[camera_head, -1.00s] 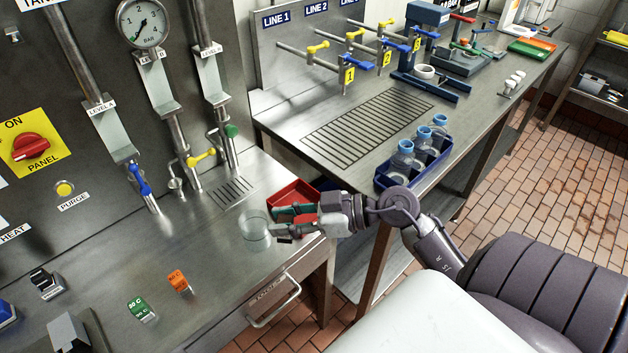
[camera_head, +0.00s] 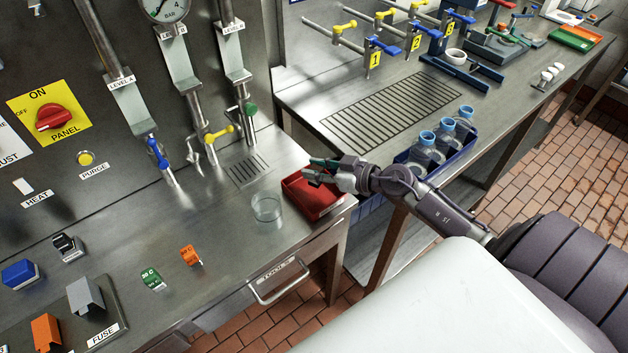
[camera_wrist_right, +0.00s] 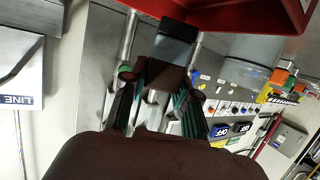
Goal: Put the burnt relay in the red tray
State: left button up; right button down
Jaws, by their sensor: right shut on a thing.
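My right gripper (camera_head: 318,170) is in the head view, over the far side of the red tray (camera_head: 318,205) at the bench's right end. In the right wrist view the gripper (camera_wrist_right: 160,85) is shut on a dark, box-shaped relay (camera_wrist_right: 175,45). The red tray (camera_wrist_right: 235,18) shows close to it, along the top of that view. The relay is hard to make out in the head view, and I cannot tell burn marks on it. The part of the tray's inside that I see looks empty. My left gripper is not in view.
A glass beaker (camera_head: 267,207) stands just left of the tray. Green (camera_head: 152,279), orange (camera_head: 190,256) and black (camera_head: 64,243) blocks stand further left. Blue-capped bottles (camera_head: 445,137) stand in a blue crate on the right-hand bench. Valve pipes rise behind.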

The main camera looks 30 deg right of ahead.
jog(key=shift+w+a+f, duration=0.15)
jog(key=shift+w, duration=0.15)
jog(key=shift+f, duration=0.4)
notch_tip(320, 180, down, 3)
jog(key=shift+f+b, duration=0.15)
jog(key=shift+b, duration=0.55)
jog(key=c, duration=0.9)
grip_release()
jog(key=shift+o, duration=0.2)
